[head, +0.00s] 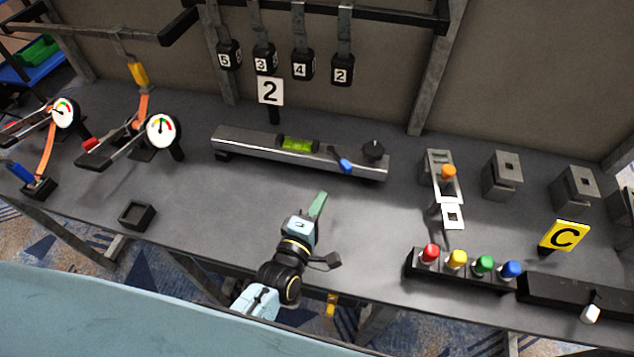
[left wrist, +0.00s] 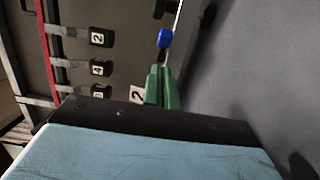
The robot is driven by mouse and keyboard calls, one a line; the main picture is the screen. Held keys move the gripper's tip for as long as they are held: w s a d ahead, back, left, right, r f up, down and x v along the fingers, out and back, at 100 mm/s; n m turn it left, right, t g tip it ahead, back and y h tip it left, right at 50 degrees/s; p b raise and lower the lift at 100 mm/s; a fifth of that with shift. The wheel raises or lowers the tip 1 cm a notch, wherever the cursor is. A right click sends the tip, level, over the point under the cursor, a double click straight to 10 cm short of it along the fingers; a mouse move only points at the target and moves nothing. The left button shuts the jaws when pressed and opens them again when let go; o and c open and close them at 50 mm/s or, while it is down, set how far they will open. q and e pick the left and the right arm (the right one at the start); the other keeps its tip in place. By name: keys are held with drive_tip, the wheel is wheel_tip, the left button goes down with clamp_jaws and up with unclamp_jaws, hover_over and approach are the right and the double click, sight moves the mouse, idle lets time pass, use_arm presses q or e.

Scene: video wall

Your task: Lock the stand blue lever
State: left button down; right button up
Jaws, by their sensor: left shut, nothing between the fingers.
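The blue lever (head: 346,166) sits on the front of a long grey stand (head: 250,143), which carries a green spirit level (head: 298,144) and a black knob (head: 373,149). My left gripper (head: 318,205) has green fingers, shut and empty, in front of and below the lever, apart from it in the head view. In the left wrist view the blue lever (left wrist: 164,38) appears just beyond the tips of the shut green fingers (left wrist: 161,75); I cannot tell the exact gap there. My right gripper is not in view.
Gauges (head: 162,130) are at left, with a small black box (head: 137,215). Coloured knobs (head: 457,260) and grey blocks (head: 502,176) are at right.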

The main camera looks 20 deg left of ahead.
use_arm(q)
drive_tip(key=shift+s+d, duration=0.65)
drive_tip(key=shift+s, duration=0.35)
drive_tip(key=shift+s+d, duration=0.6)
drive_tip(key=shift+s, duration=0.35)
drive_tip(key=shift+a+f+m+g, duration=0.1)
drive_tip(key=shift+a+m+g, duration=0.25)
drive_tip(key=shift+m+g, duration=0.45)
drive_tip(key=s+a+m+g, duration=0.1)
drive_tip(key=m+g, duration=0.1)
drive_tip(key=m, duration=0.1)
drive_tip(key=s+a+m+g, duration=0.2)
drive_tip(key=m, duration=0.1)
drive_tip(key=s+a+m+g, duration=0.2)
drive_tip(key=m, duration=0.1)
drive_tip(key=shift+s+a+f, duration=0.1)
drive_tip(key=shift+s+a, duration=0.05)
drive_tip(key=s+a+r+m+g+y, duration=0.35)
drive_tip(key=s+a+m+g, duration=0.35)
drive_tip(key=s, duration=0.5)
wheel_tip(320, 180, down, 24)
drive_tip(key=s+r+g, duration=0.1)
drive_tip(key=s, duration=0.1)
drive_tip(key=s+a+f, duration=0.2)
drive_tip(key=s+f, duration=0.6)
drive_tip(key=s+a+f+m+g, duration=0.1)
drive_tip(key=s+f, duration=0.6)
drive_tip(key=s, duration=0.1)
drive_tip(key=shift+s+a+f+h, duration=0.25)
drive_tip(key=shift+a+f+h, duration=0.1)
